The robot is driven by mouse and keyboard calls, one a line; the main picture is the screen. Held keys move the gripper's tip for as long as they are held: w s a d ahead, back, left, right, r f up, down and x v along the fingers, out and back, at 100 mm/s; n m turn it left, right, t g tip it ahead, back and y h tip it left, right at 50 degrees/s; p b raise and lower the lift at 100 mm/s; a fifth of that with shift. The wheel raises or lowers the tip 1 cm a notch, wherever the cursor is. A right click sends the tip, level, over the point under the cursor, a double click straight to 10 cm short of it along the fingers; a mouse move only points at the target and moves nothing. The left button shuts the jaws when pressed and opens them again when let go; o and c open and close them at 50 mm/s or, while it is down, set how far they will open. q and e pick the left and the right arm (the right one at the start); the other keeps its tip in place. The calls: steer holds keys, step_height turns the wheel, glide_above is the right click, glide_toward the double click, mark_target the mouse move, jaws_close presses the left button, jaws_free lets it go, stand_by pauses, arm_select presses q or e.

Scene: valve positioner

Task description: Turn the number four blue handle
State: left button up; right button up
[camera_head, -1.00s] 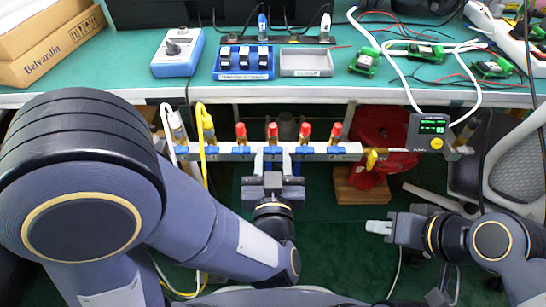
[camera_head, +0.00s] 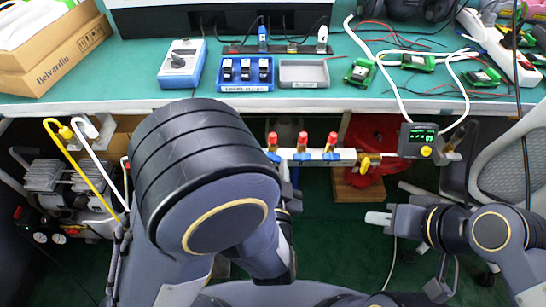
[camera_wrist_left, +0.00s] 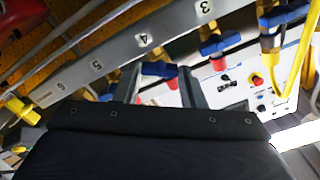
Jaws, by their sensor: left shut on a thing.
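In the left wrist view, the number four blue handle (camera_wrist_left: 160,69) sits under the printed 4 on the grey manifold bar (camera_wrist_left: 115,52). My left gripper (camera_wrist_left: 163,84) is shut on this handle, with a finger on each side. In the head view my left arm hides most of that gripper and the bar's left part. Blue handles with red caps show on the bar (camera_head: 345,156) right of my arm. My right gripper (camera_head: 378,218) hangs apart, below and right of the bar; its finger gap is unclear.
Above the bar is the teal bench edge (camera_head: 400,104), with a blue tray (camera_head: 245,74) and green boards on it. A display box (camera_head: 418,140) stands at the bar's right end. A yellow hose (camera_head: 85,165) and white hose run at the left, near a compressor (camera_head: 65,185).

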arm_select(q)
steer(key=m+p, duration=0.5)
steer(key=m, duration=0.1)
steer(key=shift+r, duration=0.1)
steer(key=m+p, duration=0.2)
steer(key=m, duration=0.1)
steer(key=shift+m, duration=0.3)
steer(key=shift+f+m+p, duration=0.2)
steer(key=shift+m+p, duration=0.3)
steer(key=shift+m, duration=0.3)
steer(key=o, duration=1)
steer(key=shift+s, duration=0.1)
steer(key=s, duration=0.7)
steer(key=shift+s, duration=0.3)
